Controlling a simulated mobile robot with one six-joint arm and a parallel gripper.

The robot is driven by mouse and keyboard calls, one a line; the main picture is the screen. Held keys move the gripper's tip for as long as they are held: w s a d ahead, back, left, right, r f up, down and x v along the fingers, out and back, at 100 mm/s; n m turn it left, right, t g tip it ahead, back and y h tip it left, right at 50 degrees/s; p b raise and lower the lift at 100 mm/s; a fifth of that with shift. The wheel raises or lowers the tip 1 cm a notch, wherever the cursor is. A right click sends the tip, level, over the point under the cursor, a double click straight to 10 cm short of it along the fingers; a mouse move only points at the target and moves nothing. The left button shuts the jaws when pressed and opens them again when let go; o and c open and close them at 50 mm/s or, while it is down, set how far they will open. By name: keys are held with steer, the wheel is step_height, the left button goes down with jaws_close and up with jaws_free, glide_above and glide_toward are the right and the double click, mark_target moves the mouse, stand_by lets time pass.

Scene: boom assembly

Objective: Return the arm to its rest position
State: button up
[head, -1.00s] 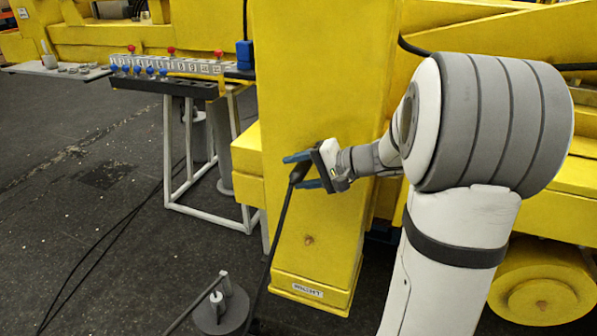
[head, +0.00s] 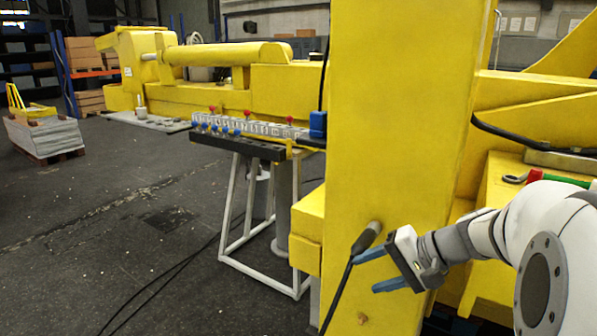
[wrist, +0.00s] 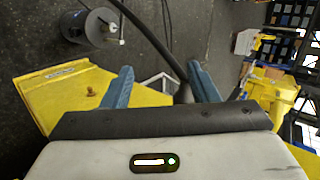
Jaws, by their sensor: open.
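My gripper (head: 368,274) is at the lower right of the head view, in front of the yellow column. Its two blue fingers are apart with nothing gripped between them. A black cable connector (head: 366,238) with a grey end sits against the column face, just above the upper finger. Its cable hangs down to the left. In the wrist view the open fingers (wrist: 160,85) show, and the connector (wrist: 184,94) appears beyond them, near the right finger. Whether it touches that finger I cannot tell. My arm extends to the right edge of the head view.
The yellow column (head: 395,130) stands close to my gripper. A valve bench (head: 245,140) with red and blue knobs on a white frame stands to the left. A dark round base with a rod (wrist: 92,26) is on the floor. The floor at left is mostly open.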

steer(key=s+a+f+n+g+h, duration=0.1)
steer(key=s+f+n+h, duration=0.1)
steer(key=s, duration=0.5)
steer(key=s+a+f+n+h, duration=0.1)
steer(key=s+f+n+h, duration=0.2)
steer(key=s+h, duration=0.4)
steer(key=shift+s+a+f+n+g, duration=0.25)
steer(key=shift+s+n+g, duration=0.1)
steer(key=shift+n+g, duration=0.05)
